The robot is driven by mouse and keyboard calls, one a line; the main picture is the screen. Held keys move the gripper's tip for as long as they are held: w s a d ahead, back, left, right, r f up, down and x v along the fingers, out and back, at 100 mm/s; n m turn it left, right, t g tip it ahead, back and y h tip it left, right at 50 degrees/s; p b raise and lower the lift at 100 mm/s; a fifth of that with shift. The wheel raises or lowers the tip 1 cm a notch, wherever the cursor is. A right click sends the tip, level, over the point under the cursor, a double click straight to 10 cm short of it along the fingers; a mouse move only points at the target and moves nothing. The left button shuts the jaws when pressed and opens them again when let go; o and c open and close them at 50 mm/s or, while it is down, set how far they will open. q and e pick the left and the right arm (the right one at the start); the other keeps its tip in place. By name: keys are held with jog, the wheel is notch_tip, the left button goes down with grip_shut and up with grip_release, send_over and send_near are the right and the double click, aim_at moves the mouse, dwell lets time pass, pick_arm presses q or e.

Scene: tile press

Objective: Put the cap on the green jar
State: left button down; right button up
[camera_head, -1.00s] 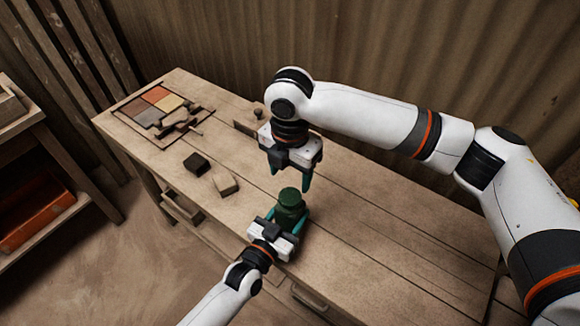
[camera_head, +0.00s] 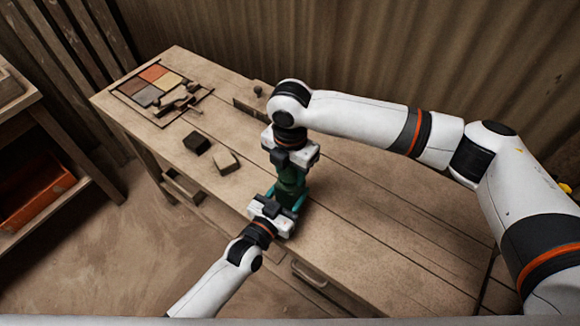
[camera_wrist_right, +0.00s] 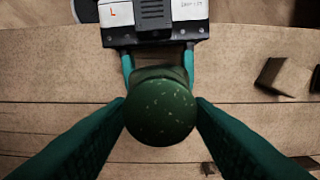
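The green jar (camera_head: 286,192) stands upright near the front edge of the bench. Its rounded, speckled dark green cap (camera_wrist_right: 160,108) sits at the top of it, seen from above in the right wrist view. Whether the cap is fully seated I cannot tell. My left gripper (camera_head: 288,203) is shut on the jar body from the front; its teal fingers (camera_wrist_right: 159,66) also show behind the cap in the right wrist view. My right gripper (camera_wrist_right: 160,103) points down, with its fingertips against both sides of the cap. In the head view it hides the cap.
A dark block (camera_head: 197,142) and a tan block (camera_head: 225,161) lie left of the jar. A tray of coloured tiles (camera_head: 148,91) with tools lies at the bench's far left. The bench (camera_head: 400,230) right of the jar is clear. A corrugated wall (camera_head: 400,50) stands behind.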

jog(key=c, duration=0.4)
jog(key=o, duration=1.1)
jog(key=shift+o, duration=0.2)
jog(key=shift+r, duration=0.1)
notch_tip(320, 180, up, 12)
